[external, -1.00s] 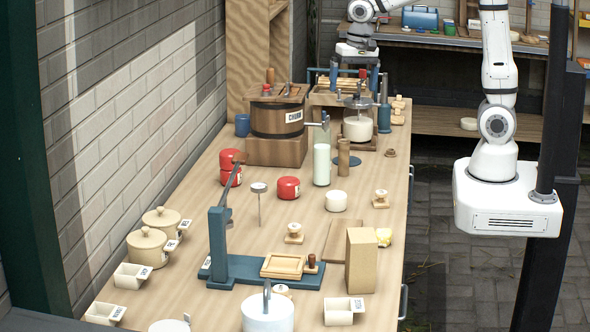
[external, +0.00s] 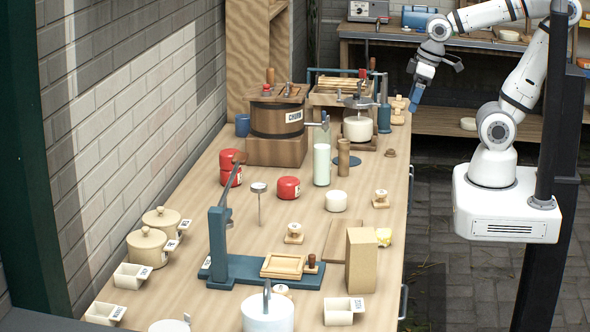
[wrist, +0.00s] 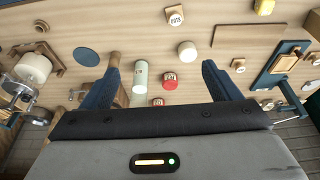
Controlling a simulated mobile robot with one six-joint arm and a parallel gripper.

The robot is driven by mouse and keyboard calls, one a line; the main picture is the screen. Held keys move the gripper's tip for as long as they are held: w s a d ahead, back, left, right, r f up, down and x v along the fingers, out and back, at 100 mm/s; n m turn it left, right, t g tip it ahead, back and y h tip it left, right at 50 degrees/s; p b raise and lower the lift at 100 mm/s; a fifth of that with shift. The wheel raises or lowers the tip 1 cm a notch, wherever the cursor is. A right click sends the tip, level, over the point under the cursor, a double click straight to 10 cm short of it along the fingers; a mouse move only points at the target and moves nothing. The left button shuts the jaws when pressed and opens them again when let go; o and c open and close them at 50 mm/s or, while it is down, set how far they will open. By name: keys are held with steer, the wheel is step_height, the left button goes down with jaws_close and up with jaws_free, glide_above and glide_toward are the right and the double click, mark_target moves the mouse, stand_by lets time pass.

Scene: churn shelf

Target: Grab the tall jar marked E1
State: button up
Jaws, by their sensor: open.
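The tall pale green jar (external: 321,165) stands upright on the table, right of the churn and beside a wooden cylinder (external: 343,157). It also shows in the wrist view (wrist: 140,76), with a small label too small to read surely. My gripper (external: 415,100) is open and empty, pointing down near the table's far right edge, apart from the jar. In the wrist view my gripper's blue fingers (wrist: 160,82) are spread wide, and the jar appears between them, at a distance.
Red tins (external: 288,188) and a cream round pot (external: 336,201) stand near the jar. The wooden churn (external: 277,120) stands behind and left of it. A press with a white pot (external: 358,128) stands behind it. A blue disc (wrist: 86,57) lies flat nearby.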

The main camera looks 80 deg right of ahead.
steer(key=shift+c, duration=1.1)
steer(key=m+h+b, duration=0.1)
steer(key=m+b, duration=0.2)
steer(key=b, duration=0.1)
glide_above(320, 135)
steer(key=s+d, duration=0.2)
steer(key=d, duration=0.1)
step_height(320, 135, down, 9)
steer(key=shift+t, duration=0.5)
steer(key=shift+a+p+x, duration=0.2)
steer(key=shift+p+x, duration=0.25)
steer(key=shift+x, duration=1.3)
steer(key=shift+a+p+x, duration=0.25)
steer(key=shift+p+x, duration=0.15)
steer(key=shift+x, duration=1.35)
steer(key=shift+s, duration=0.1)
steer(key=shift+c, duration=0.3)
